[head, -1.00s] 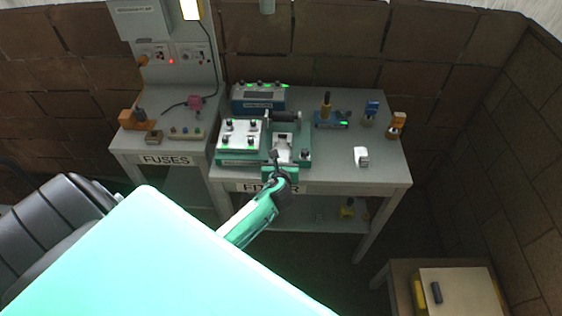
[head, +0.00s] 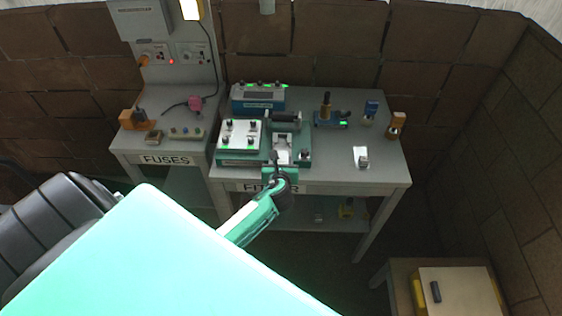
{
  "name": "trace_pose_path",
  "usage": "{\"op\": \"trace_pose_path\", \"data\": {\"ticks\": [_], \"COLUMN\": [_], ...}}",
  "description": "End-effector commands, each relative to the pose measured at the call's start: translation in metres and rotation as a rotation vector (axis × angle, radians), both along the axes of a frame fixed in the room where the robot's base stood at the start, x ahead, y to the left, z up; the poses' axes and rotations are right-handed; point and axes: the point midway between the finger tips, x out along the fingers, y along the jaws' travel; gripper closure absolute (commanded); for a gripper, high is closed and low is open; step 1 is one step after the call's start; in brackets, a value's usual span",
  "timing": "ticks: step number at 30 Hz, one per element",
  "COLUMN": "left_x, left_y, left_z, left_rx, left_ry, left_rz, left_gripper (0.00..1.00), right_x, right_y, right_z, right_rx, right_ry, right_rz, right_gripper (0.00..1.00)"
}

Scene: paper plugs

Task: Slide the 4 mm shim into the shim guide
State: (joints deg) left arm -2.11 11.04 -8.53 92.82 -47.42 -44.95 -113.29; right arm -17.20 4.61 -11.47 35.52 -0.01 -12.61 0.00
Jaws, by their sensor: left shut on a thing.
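My left gripper (head: 275,158) is at the front of a green fixture (head: 304,157) on the bench marked FITTER, which has a pale block (head: 281,149) in its middle and a dark cylinder (head: 284,115) at its back. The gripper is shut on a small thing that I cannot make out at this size. I cannot tell which part is the shim guide, nor whether the held thing touches the fixture. The 4 mm shim cannot be picked out by sight. My right gripper is not in view.
A white panel with dark knobs (head: 240,135) stands close left of the fixture, with a blue box (head: 258,97) behind. The bench's front right is clear.

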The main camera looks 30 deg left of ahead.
Motion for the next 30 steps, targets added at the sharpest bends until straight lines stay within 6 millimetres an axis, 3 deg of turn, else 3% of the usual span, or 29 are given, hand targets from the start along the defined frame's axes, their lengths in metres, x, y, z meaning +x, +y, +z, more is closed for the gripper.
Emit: {"op": "trace_pose_path", "data": {"ticks": [30], "left_x": [0.0089], "left_y": [0.0052], "left_z": [0.0003], "left_rx": [0.001], "left_ry": [-0.001], "left_rz": [-0.001], "left_gripper": [0.79], "right_x": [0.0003], "right_y": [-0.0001], "right_z": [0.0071], "right_rx": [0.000], "right_ry": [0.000], "right_rz": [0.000], "right_gripper": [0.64]}}
